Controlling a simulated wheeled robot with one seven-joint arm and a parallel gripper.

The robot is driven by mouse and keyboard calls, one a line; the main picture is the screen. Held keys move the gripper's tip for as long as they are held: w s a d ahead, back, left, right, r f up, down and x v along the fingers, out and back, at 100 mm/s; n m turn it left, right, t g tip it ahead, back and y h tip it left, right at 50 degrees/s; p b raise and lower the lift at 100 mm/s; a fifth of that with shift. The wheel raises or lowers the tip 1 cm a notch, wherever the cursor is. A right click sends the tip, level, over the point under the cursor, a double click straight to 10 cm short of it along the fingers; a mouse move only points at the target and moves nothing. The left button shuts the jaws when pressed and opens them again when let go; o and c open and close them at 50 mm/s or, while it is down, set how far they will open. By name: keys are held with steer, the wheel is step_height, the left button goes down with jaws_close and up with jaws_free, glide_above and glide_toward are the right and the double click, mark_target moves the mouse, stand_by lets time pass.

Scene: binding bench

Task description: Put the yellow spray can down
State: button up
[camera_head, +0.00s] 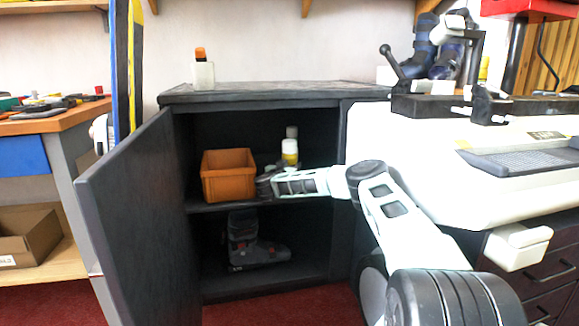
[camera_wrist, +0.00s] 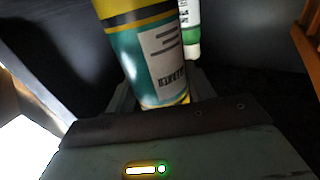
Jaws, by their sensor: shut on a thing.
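The yellow spray can (camera_wrist: 145,55), with a teal band and a white label, is between the fingers of my gripper (camera_wrist: 163,98) in the wrist view. My gripper (camera_head: 266,185) is shut on it inside the open cabinet, at the middle shelf. In the head view a white-topped can with a yellow band (camera_head: 290,158) shows just above my gripper and seems to be the same can; my gripper hides its lower part. I cannot tell whether its base touches the shelf (camera_head: 205,207).
A white and green container (camera_wrist: 191,30) stands close behind the can. An orange bin (camera_head: 228,178) is left of my gripper on the same shelf. A ski boot (camera_head: 250,245) is below. The open cabinet door (camera_head: 140,210) bounds the left.

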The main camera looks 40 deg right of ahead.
steer(key=shift+f, duration=0.2)
steer(key=o, duration=1.4)
steer(key=shift+o, duration=0.2)
steer(key=shift+f, duration=0.1)
steer(key=p+v, duration=0.6)
steer(key=v, duration=1.1)
steer(key=shift+a, duration=0.2)
